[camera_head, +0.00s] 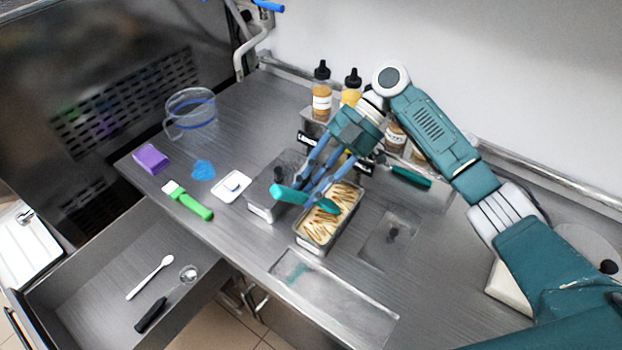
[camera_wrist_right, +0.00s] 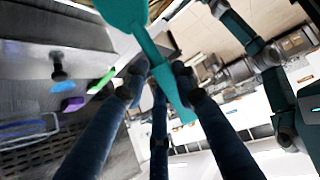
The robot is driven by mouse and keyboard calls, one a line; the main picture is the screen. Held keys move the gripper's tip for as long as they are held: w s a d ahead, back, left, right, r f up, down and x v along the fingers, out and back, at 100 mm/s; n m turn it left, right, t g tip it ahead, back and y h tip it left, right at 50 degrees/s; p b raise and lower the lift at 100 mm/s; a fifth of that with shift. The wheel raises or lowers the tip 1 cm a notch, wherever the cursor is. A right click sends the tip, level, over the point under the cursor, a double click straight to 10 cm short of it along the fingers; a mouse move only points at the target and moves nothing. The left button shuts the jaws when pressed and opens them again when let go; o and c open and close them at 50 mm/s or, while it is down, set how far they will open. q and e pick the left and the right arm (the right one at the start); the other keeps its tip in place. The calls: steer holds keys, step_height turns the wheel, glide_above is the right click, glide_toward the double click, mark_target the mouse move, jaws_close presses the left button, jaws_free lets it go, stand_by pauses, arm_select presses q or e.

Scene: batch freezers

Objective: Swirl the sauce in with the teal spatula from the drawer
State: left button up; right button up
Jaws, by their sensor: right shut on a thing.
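My right gripper (camera_head: 318,178) is shut on the teal spatula (camera_head: 291,194) and holds it over the metal pans in the middle of the counter. In the right wrist view the spatula (camera_wrist_right: 152,52) runs between the fingers (camera_wrist_right: 155,82), its wide end at the top edge. A metal pan (camera_head: 318,248) of pale food with brown sauce streaks (camera_head: 322,226) lies just below the gripper. I cannot tell whether the spatula touches the food. My left gripper is not in view.
An open drawer (camera_head: 75,275) at lower left holds a white spoon (camera_head: 150,277) and a black-handled scoop (camera_head: 152,314). A green-handled brush (camera_head: 190,202), purple block (camera_head: 150,159), clear jug (camera_head: 190,112) and white dish (camera_head: 231,186) stand left. Sauce bottles (camera_head: 322,95) line the back.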

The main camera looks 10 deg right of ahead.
steer(key=shift+r+p, duration=2.35)
steer(key=shift+r, duration=1.6)
